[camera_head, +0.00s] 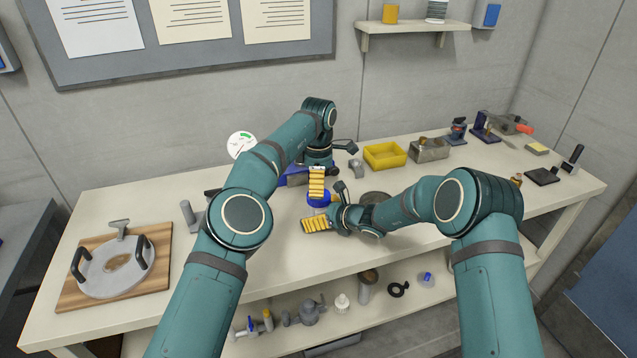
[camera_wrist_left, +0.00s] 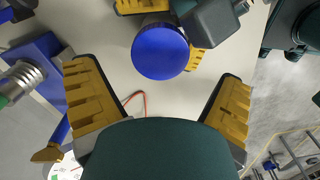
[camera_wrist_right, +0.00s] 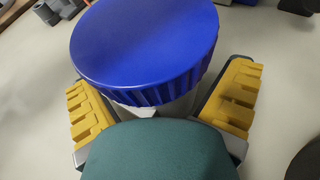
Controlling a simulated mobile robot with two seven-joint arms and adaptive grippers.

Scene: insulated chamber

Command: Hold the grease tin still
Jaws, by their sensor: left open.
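The grease tin has a round blue lid (camera_head: 319,200) and stands upright near the middle of the bench. The lid fills the top of the right wrist view (camera_wrist_right: 145,45), and a strip of pale body shows below it. My right gripper (camera_head: 322,218) comes in low from the right, its yellow fingers on both sides of the tin's body, seemingly closed against it. The lid hides much of the contact. My left gripper (camera_head: 316,192) points down above the tin, open and empty. Its fingers are spread wide in the left wrist view, with the lid (camera_wrist_left: 160,52) beyond them.
A yellow bin (camera_head: 385,156) and a grey metal box (camera_head: 429,150) stand right of the tin. A blue fixture (camera_wrist_left: 40,75) is close beside my left gripper. A wooden board (camera_head: 155,276) with a round plate lies at the left. The front middle is clear.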

